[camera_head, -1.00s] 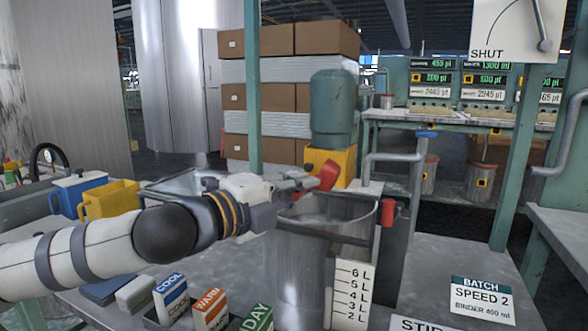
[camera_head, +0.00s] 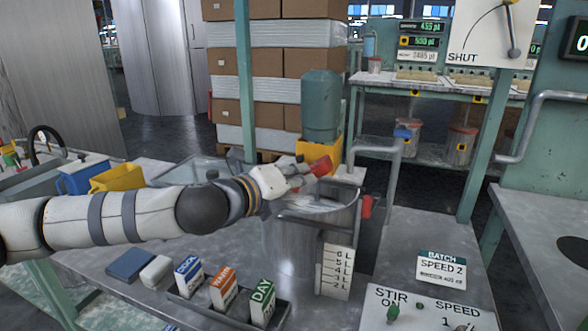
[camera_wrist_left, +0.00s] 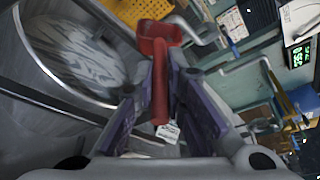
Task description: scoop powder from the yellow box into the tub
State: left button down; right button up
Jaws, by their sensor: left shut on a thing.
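My left gripper (camera_head: 290,180) is shut on the handle of a red scoop (camera_head: 320,166) and holds it high over the metal tub (camera_head: 290,243), near its far rim. In the left wrist view the red scoop (camera_wrist_left: 160,70) stands between the fingers, its head pointing away; no powder can be made out in it. The tub (camera_wrist_left: 28,80) shows at the left there, with pale streaky contents. The yellow box (camera_head: 120,177) stands on the bench at left, well behind my forearm; its inside is hardly visible. My right gripper is not in view.
A blue box (camera_head: 80,178) stands beside the yellow one. A litre scale (camera_head: 336,272) is in front of the tub. COOL, WARM and DAY blocks (camera_head: 224,290) stand in a front tray. A grey pipe (camera_head: 385,150) and green tank (camera_head: 321,105) rise behind the tub.

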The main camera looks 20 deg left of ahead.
pick_arm(q)
jog(key=m+y+p, duration=0.1)
jog(key=r+m+p, duration=0.1)
jog(key=m, duration=0.1)
jog(key=d+m+y+p, duration=0.1)
jog(key=p, duration=0.1)
jog(key=shift+r+m+y, duration=0.3)
jog(key=shift+m, duration=0.1)
jog(key=shift+f+m+g, duration=0.1)
jog(key=shift+m+g, duration=0.2)
jog(key=shift+r, duration=1.4)
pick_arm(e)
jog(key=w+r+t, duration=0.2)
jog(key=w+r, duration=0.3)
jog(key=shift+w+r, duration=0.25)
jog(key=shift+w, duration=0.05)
pick_arm(q)
jog(key=shift+s, duration=0.1)
